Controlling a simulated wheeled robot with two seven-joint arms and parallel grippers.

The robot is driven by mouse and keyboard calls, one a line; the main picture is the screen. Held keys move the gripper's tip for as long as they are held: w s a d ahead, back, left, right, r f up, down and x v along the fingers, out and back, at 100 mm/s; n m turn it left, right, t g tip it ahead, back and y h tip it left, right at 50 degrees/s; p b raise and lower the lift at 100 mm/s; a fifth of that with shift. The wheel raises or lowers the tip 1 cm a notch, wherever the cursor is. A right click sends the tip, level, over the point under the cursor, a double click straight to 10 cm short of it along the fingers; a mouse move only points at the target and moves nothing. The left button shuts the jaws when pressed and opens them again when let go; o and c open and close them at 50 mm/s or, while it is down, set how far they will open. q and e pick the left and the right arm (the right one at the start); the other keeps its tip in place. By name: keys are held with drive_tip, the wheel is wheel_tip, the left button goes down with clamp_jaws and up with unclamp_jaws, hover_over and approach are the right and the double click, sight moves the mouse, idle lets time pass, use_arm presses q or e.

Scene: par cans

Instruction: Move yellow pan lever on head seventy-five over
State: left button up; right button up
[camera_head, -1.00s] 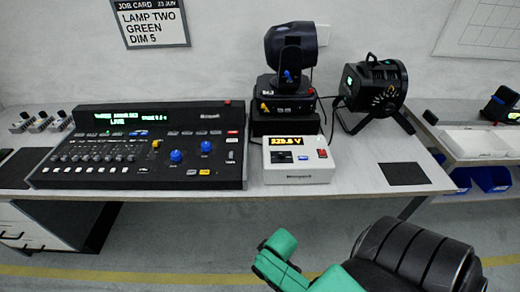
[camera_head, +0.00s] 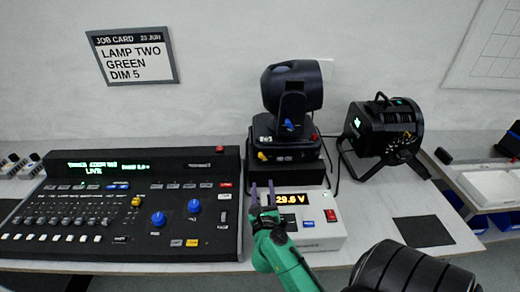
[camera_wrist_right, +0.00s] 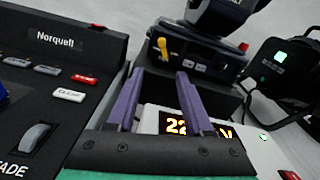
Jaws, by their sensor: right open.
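The moving head lamp (camera_head: 291,95) stands on a black box at the back of the table. Its yellow pan lever (camera_head: 262,156) is at the left of the front of its base, and a blue lever (camera_head: 289,125) sits higher, on the yoke. In the right wrist view the yellow lever (camera_wrist_right: 163,48) stands nearly upright, beyond the fingertips. My right gripper (camera_head: 262,188) is open and empty, with purple fingers in front of and below the yellow lever, apart from it. It also shows in the right wrist view (camera_wrist_right: 160,80). My left gripper is out of view.
A white voltage box (camera_head: 322,230) with a lit display is under and beside my right gripper. A black lighting console (camera_head: 140,215) is at left. A black par can (camera_head: 385,128) on a stand is at right. A job card (camera_head: 133,57) hangs on the wall.

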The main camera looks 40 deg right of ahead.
sight(261, 158)
drive_tip(key=shift+w+d+r, duration=0.2)
drive_tip(key=shift+w+r, duration=0.05)
drive_tip(key=shift+w+d+r+p, duration=0.15)
drive_tip(key=shift+w+r+p, duration=0.15)
drive_tip(key=shift+r, duration=0.2)
drive_tip(key=shift+w+d+r+p, duration=0.15)
drive_tip(key=shift+w+r+p, duration=0.15)
drive_tip(key=shift+r, duration=0.2)
drive_tip(key=x, duration=0.5)
drive_tip(key=f+x, duration=0.1)
drive_tip(key=x, duration=0.1)
drive_tip(key=shift+w+d, duration=0.2)
drive_tip(key=shift+d, duration=0.1)
drive_tip(key=shift+x, duration=1.2)
drive_tip(key=shift+w, duration=0.1)
drive_tip(key=shift+c, duration=1.2)
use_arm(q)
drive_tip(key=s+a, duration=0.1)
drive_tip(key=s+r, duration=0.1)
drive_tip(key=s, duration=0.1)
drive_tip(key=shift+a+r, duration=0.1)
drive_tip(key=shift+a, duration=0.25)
use_arm(e)
clamp_jaws()
